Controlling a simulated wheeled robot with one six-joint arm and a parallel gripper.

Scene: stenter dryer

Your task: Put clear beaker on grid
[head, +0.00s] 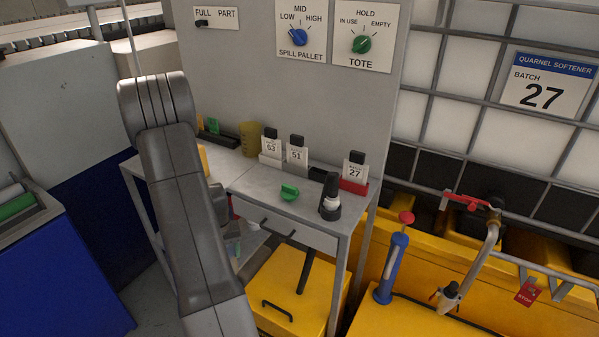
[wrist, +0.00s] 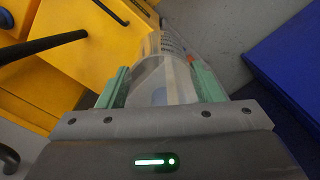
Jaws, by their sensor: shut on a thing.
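In the wrist view the clear beaker (wrist: 168,75) is between the two green fingers of my gripper (wrist: 160,86), which is shut on it. The beaker is see-through, with printed markings toward its far end, and is held above the floor beside yellow units. In the head view my grey arm reaches toward the bench, and its links hide most of the gripper and the beaker. A metal cage grid (head: 423,93) stands at the right around a white tank; I cannot tell whether it is the task's grid.
A grey bench (head: 262,187) holds several labelled bottles, a yellow jug (head: 250,138), a green piece (head: 289,192) and a dark bottle (head: 330,198). Yellow units stand below, with a blue pump (head: 393,268) and tap (head: 490,235) at right. A blue cabinet (head: 65,265) is at left.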

